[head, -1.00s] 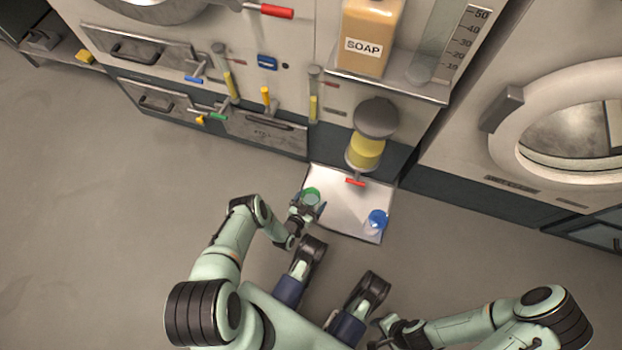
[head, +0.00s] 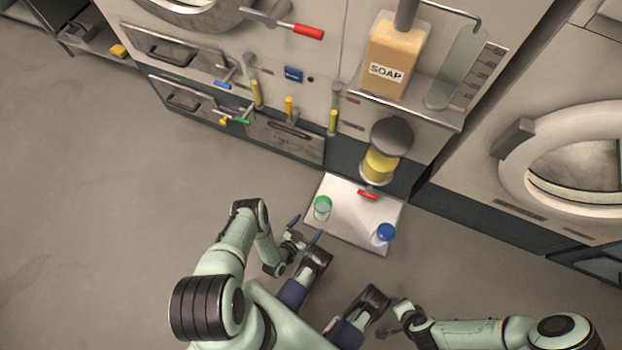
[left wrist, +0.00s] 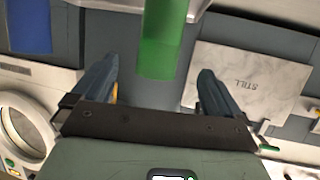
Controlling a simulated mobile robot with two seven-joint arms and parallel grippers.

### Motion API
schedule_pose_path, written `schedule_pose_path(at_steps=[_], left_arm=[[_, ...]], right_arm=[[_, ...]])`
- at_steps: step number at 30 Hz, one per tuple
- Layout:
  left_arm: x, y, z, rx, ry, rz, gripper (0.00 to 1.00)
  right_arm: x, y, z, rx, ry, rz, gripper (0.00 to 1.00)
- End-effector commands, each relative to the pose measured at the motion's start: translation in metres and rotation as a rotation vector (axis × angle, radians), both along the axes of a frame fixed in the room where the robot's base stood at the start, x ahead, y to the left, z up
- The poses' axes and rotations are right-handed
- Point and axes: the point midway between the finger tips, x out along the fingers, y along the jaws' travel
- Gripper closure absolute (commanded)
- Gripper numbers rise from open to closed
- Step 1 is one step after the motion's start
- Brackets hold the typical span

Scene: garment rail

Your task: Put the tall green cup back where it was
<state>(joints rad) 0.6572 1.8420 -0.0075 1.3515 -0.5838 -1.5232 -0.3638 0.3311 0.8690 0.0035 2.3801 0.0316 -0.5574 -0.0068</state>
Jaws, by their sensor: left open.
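The tall green cup (head: 322,208) stands on the left part of the white tray (head: 352,203). In the left wrist view the green cup (left wrist: 163,40) shows ahead, beyond the fingertips and apart from them. My left gripper (head: 304,230) is open and empty, just short of the cup on my side; its two fingers also show spread in the left wrist view (left wrist: 160,85). My right gripper (head: 392,325) is low at the bottom of the head view, too small and dark to tell its state.
A blue cup (head: 384,234) stands at the tray's right corner. A yellow dispenser with a red tap (head: 380,165) stands over the tray's back edge. A soap bottle (head: 394,55) sits on the shelf above. Open floor (head: 120,220) lies to the left.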

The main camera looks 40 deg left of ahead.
Motion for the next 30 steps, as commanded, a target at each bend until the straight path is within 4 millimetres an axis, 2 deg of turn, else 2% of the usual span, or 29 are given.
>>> schedule_pose_path(at_steps=[5, 8, 11, 14, 18, 21, 25, 30], left_arm=[[0.014, 0.007, 0.011, -0.045, 0.107, 0.006, 0.00], [0.026, 0.010, 0.028, -0.111, 0.261, 0.023, 0.00], [0.025, 0.005, 0.055, -0.197, 0.448, 0.056, 0.00], [0.010, -0.005, 0.090, -0.281, 0.632, 0.100, 0.00], [-0.026, -0.022, 0.139, -0.378, 0.845, 0.163, 0.00], [-0.051, -0.033, 0.165, -0.425, 0.952, 0.197, 0.00], [-0.069, -0.040, 0.182, -0.455, 1.022, 0.223, 0.00], [-0.073, -0.041, 0.184, -0.462, 1.038, 0.229, 0.00]], right_arm=[[0.003, 0.000, 0.002, -0.001, -0.010, 0.000, 0.52], [0.003, 0.000, 0.002, -0.001, -0.010, 0.000, 0.52], [0.003, 0.000, 0.002, -0.001, -0.009, 0.000, 0.52], [0.003, 0.000, 0.002, -0.001, -0.009, -0.001, 0.52], [0.002, 0.000, 0.002, 0.000, -0.008, 0.000, 0.52], [0.002, 0.000, 0.002, 0.000, -0.008, 0.000, 0.52], [0.002, 0.000, 0.002, 0.000, -0.008, 0.000, 0.52], [0.002, 0.000, 0.002, 0.000, -0.008, 0.000, 0.52]])
